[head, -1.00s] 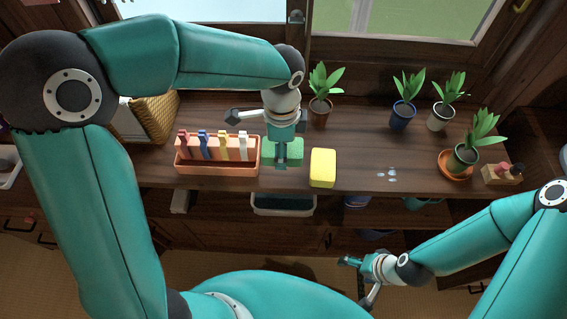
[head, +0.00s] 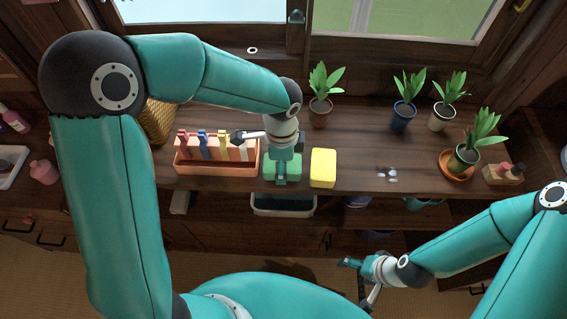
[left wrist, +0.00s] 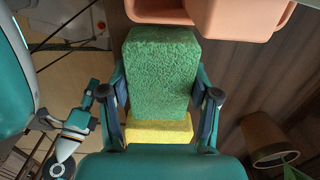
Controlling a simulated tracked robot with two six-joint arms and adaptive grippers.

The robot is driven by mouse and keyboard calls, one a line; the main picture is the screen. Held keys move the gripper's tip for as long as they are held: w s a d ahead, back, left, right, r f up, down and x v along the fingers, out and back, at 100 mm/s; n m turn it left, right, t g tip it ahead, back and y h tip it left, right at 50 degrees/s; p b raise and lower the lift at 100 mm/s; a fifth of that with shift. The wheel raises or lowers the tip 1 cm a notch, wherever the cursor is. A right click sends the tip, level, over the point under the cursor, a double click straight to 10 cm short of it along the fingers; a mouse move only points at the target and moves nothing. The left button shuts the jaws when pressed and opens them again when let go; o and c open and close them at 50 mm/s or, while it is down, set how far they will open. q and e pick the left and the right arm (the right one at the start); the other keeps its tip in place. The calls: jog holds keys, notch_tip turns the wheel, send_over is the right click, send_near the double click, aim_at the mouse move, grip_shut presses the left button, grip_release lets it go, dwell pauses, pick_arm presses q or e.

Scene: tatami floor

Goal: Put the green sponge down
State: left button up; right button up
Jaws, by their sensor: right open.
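The green sponge (head: 270,167) is between the fingers of my left gripper (head: 281,180), near the front edge of the dark wooden counter (head: 350,180). In the left wrist view the green sponge (left wrist: 162,70) shows with a finger of my left gripper (left wrist: 161,90) against each side. I cannot tell whether its underside touches the counter. A yellow sponge (head: 323,168) stands just right of it and shows partly behind it in the left wrist view (left wrist: 160,132). My right gripper (head: 358,281) is open and empty, low in front of the counter.
An orange planter box (head: 217,166) with coloured pegs stands close left of the green sponge. Potted plants (head: 403,115) stand along the back and right. Small wet-looking spots (head: 387,173) lie on clear counter right of the yellow sponge.

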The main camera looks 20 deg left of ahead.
pick_arm(q)
jog(key=o, duration=0.3)
jog(key=shift+r, duration=0.25)
notch_tip(320, 180, up, 12)
jog(key=p, duration=0.1)
dwell(0.3)
jog(key=shift+f, duration=0.15)
